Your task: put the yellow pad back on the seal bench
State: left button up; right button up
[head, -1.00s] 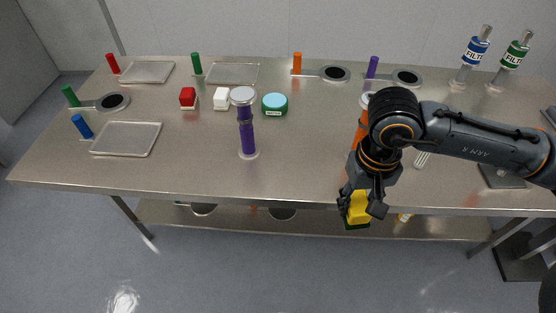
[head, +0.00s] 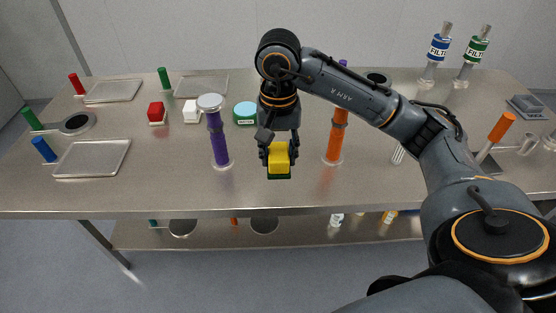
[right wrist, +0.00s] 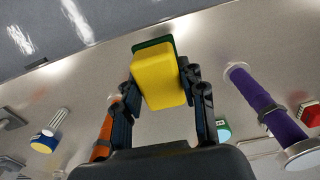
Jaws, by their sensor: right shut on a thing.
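The yellow pad (head: 278,158) has a dark green layer on its underside. My right gripper (head: 278,150) is shut on it and holds it over the front part of the steel bench (head: 130,195), between the purple and orange columns. In the right wrist view the pad (right wrist: 158,78) sits between both fingers, its yellow face toward the camera. Whether it touches the bench top cannot be told. My left gripper is not in view. No label marks which surface is the seal bench.
A purple column (head: 217,138) stands left of the pad and an orange column (head: 337,135) right of it. Behind are a red block (head: 157,113), a white block (head: 192,111) and a teal-topped round tin (head: 245,113). A tray (head: 92,158) lies at left. The bench front between them is clear.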

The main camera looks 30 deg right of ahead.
jog(key=w+d+f+p, duration=0.1)
jog(key=w+f, duration=0.1)
jog(key=w+d+f, duration=0.2)
jog(key=w+d+f+p, duration=0.1)
jog(key=w+d+f, duration=0.1)
jog(key=w+f, duration=0.1)
jog(key=shift+w+p, duration=0.1)
jog(key=shift+p, duration=0.2)
jog(key=shift+w+f, duration=0.15)
jog(key=shift+f, duration=0.05)
jog(key=f+p, duration=0.2)
jog(key=shift+w+d+f, duration=0.15)
jog(key=shift+w+f, duration=0.05)
jog(key=shift+f, duration=0.65)
